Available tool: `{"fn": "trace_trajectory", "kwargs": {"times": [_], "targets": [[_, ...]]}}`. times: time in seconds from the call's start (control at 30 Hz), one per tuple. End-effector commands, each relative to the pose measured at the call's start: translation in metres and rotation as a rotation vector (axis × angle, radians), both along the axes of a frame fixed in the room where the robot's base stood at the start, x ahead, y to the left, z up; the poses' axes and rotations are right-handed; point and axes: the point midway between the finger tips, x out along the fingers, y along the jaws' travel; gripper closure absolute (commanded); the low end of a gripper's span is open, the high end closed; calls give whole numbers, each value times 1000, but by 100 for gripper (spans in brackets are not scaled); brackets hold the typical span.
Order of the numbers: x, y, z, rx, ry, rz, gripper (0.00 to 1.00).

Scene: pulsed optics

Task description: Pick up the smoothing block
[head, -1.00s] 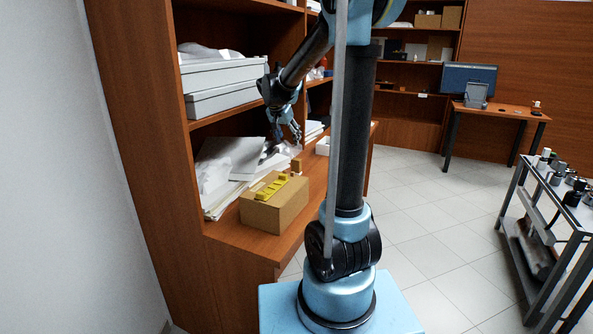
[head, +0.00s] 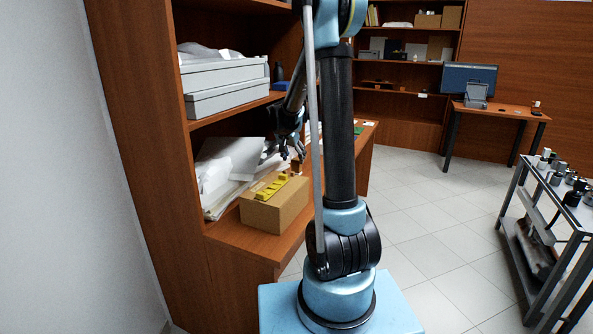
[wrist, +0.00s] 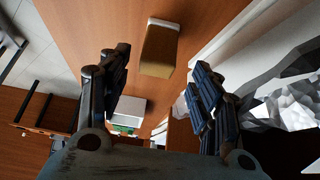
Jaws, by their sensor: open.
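The likely smoothing block (wrist: 160,52) is a small tan-brown block with a pale edge. In the wrist view it stands on the brown shelf surface, ahead of my fingers and roughly midway across the space between them. In the head view a small brown block (head: 296,166) shows just behind the cardboard box, partly hidden by my gripper. My gripper (wrist: 163,78) is open and empty, with its two fingers spread wide. In the head view my gripper (head: 282,157) hangs above and close to the block, apart from it as far as I can tell.
A cardboard box (head: 277,215) with a yellow piece (head: 272,187) on top stands at the front of the wooden counter (head: 240,243). White sheets and crumpled wrapping (head: 222,172) lie to the left. A white open box (wrist: 126,110) shows in the wrist view.

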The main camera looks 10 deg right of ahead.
Motion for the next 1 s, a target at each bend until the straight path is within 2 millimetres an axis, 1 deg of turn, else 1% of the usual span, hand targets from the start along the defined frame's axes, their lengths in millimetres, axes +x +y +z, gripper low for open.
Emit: {"fn": "trace_trajectory", "kwargs": {"times": [0.17,0.4,0.5,0.63,0.87,0.9,0.97,1.0], "targets": [[2,-3,-7,0,0,-1,42],[10,-11,-35,1,1,0,42],[14,-13,-43,1,1,0,42],[16,-15,-48,1,1,0,42],[16,-16,-49,1,1,0,42],[16,-16,-49,1,1,0,44],[16,-15,-49,0,0,0,58],[16,-15,-49,0,0,0,67]]}}
